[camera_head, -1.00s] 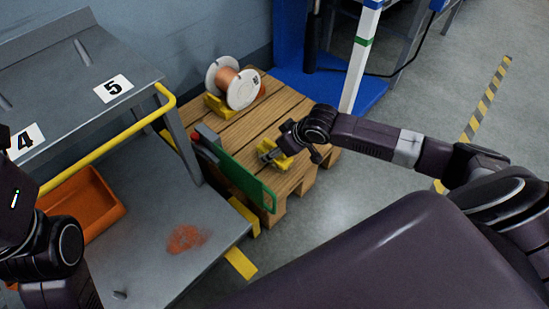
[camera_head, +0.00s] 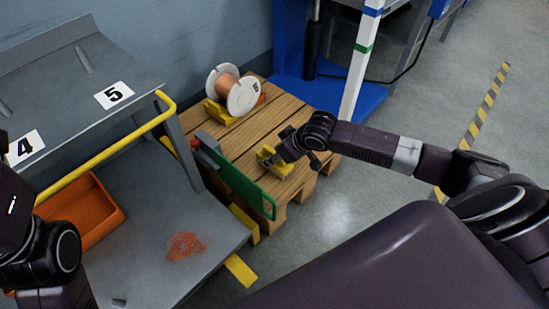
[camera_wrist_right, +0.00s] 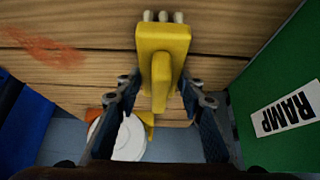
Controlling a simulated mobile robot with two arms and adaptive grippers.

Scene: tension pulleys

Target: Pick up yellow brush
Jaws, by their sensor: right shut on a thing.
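The yellow brush (camera_head: 268,158) is at my right gripper (camera_head: 284,147), over the front part of the wooden pallet. In the right wrist view, the brush (camera_wrist_right: 163,45) has a blocky yellow body, with a few pale tufts at its top edge. The fingers of my right gripper (camera_wrist_right: 160,92) stand on both sides of its narrower part, and the gripper is shut on it. I cannot tell whether the brush still touches the pallet. Of my left arm, only links show at the left edge; its gripper is out of view.
The wooden pallet (camera_head: 222,137) carries a cable spool (camera_head: 241,97) at the back. A green ramp panel (camera_head: 240,182) stands at its left side, close to my right gripper. A grey workstation with a yellow rail (camera_head: 105,147) and an orange bin (camera_head: 100,221) is left. Right floor is open.

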